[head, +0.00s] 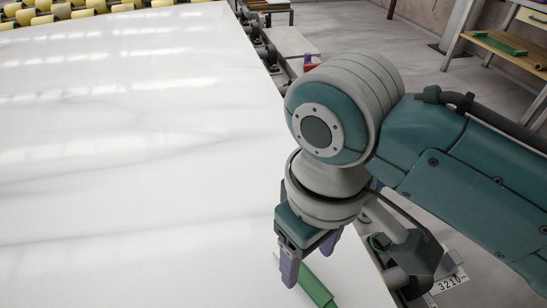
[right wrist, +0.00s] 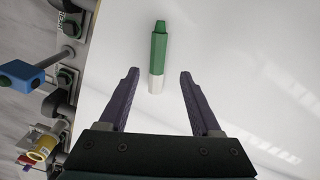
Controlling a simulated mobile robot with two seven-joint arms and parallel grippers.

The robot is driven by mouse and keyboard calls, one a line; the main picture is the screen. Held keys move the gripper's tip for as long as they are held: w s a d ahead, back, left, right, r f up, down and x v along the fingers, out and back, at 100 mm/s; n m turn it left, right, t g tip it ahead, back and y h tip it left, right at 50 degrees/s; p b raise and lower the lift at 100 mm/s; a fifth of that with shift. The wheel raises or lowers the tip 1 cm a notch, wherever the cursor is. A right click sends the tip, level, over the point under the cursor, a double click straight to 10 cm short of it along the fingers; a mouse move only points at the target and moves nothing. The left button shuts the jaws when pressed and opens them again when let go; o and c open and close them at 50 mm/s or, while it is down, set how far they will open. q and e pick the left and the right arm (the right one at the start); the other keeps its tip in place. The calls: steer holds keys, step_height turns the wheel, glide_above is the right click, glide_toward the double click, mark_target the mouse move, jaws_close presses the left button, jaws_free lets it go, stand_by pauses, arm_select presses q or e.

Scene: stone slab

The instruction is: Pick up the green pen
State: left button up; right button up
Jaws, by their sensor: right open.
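The green pen (head: 317,287) lies on the white stone slab (head: 130,150) near its right edge in the head view, partly hidden behind my right gripper (head: 308,262). In the right wrist view the pen (right wrist: 158,47) stands out whole, with a green body and a white end towards me. My right gripper (right wrist: 159,75) is open there, its two purple fingers apart. The pen's white end is centred at the gap between the fingertips, and the green part lies beyond them. The fingers do not appear to touch the pen. My left gripper is not in view.
Yellow rollers (head: 60,12) line the slab's far edge. A shelf (head: 505,48) stands at the upper right. In the right wrist view, a blue block (right wrist: 20,75) sits beyond the edge. The slab's left is clear.

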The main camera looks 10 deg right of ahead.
mark_target(304, 272)
steer(key=f, duration=0.2)
steer(key=f+b, duration=0.1)
steer(key=f, duration=0.1)
steer(key=f+b, duration=0.1)
steer(key=f, duration=0.1)
steer(key=shift+w, duration=0.3)
steer(key=shift+c, duration=0.2)
jaws_close()
